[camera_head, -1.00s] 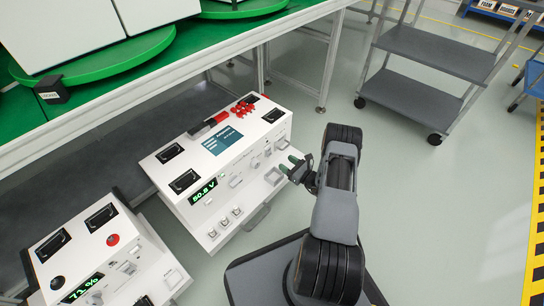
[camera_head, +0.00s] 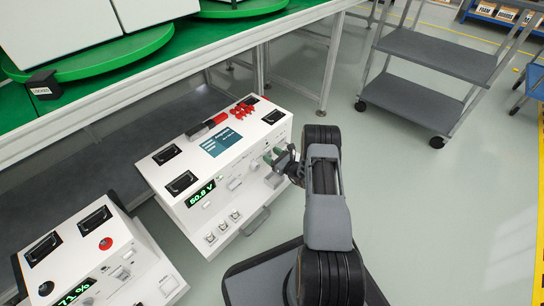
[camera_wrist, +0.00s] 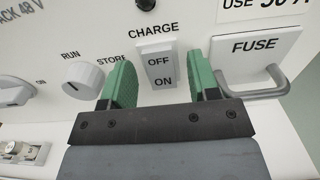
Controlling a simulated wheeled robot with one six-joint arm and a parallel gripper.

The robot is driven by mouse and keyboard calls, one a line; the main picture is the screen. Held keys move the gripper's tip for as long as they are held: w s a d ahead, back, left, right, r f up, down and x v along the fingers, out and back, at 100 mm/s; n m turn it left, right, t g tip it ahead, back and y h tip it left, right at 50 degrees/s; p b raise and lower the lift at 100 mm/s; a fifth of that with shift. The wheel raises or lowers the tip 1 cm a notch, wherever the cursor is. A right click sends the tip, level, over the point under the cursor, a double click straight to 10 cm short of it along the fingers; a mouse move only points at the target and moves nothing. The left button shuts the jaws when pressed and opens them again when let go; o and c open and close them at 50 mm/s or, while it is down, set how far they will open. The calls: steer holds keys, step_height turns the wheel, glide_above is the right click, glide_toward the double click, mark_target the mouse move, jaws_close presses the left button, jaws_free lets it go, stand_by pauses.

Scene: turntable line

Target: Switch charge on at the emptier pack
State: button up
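The nearer-to-gripper white pack (camera_head: 222,150) has a green display (camera_head: 200,193) reading 50.8 V. A second white pack (camera_head: 92,243) at lower left has a display (camera_head: 76,292) that appears to read 71 %. In the wrist view, a white rocker switch (camera_wrist: 160,70) marked OFF above ON sits under the word CHARGE; which side is pressed in is unclear. My gripper (camera_wrist: 161,66) is open, with one green finger on each side of this switch and nothing held. In the head view, my gripper (camera_head: 279,157) is at the first pack's front right.
A RUN/STORE knob (camera_wrist: 82,79) lies just left of the fingers and a FUSE handle (camera_wrist: 258,86) just right. A green-topped bench (camera_head: 130,75) stands behind the packs. A grey cart (camera_head: 425,100) stands at back right; the floor between is clear.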

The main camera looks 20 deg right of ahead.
steer(key=c, duration=0.9)
steer(key=shift+f+t+y, duration=0.3)
steer(key=shift+t+y, duration=0.1)
steer(key=shift+t, duration=0.3)
steer(key=shift+s+t+y, duration=0.1)
steer(key=shift+t+y, duration=0.3)
steer(key=shift+t, duration=0.4)
steer(key=o, duration=0.9)
steer(key=p+v, duration=0.3)
steer(key=v, duration=1)
steer(key=shift+s+d+f, duration=0.15)
steer(key=shift+s, duration=0.2)
steer(key=shift+p, duration=0.3)
